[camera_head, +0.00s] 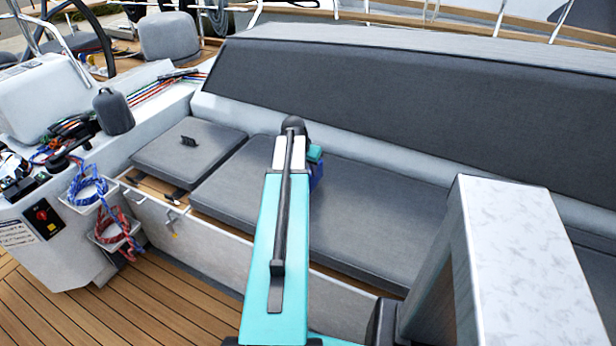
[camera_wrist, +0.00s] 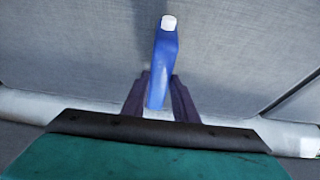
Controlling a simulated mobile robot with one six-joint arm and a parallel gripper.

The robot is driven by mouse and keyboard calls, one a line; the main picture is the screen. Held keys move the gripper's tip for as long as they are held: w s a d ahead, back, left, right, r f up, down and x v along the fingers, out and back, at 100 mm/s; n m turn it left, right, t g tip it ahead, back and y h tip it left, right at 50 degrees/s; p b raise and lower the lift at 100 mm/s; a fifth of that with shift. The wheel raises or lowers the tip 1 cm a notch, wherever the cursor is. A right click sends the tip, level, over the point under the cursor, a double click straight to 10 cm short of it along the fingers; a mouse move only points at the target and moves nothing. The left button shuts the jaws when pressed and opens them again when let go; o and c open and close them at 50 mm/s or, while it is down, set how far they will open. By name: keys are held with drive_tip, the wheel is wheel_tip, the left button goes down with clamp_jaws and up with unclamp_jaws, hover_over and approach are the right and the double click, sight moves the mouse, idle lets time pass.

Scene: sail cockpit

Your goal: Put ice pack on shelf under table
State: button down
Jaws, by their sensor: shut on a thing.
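The ice pack (camera_wrist: 164,62) is a slim blue bottle-like thing with a white cap. In the wrist view my gripper (camera_wrist: 158,88) is shut on its lower part, with a dark finger on each side and the cap pointing away. In the head view a bit of the blue ice pack (camera_head: 318,180) shows beside my teal arm, over the grey bench cushion; the arm hides the rest and the gripper's fingers. The table (camera_head: 535,240) has a pale marbled top and stands at the right. Its side shows a dark recess, but I cannot make out the shelf clearly.
Grey seat cushions (camera_head: 375,220) and a long dark backrest (camera_head: 400,100) run behind my arm. A small black object (camera_head: 188,141) lies on the left cushion. Rope coils (camera_head: 112,228) hang at the left console. The wooden deck (camera_head: 150,310) is clear at lower left.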

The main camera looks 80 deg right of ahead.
drive_tip(key=shift+f+p, duration=0.45)
drive_tip(key=shift+f, duration=1.25)
drive_tip(key=shift+f, duration=0.15)
drive_tip(key=c, duration=1.4)
unclamp_jaws()
drive_tip(key=shift+b+v, duration=0.75)
drive_tip(key=shift+v, duration=5.4)
drive_tip(key=shift+f, duration=0.1)
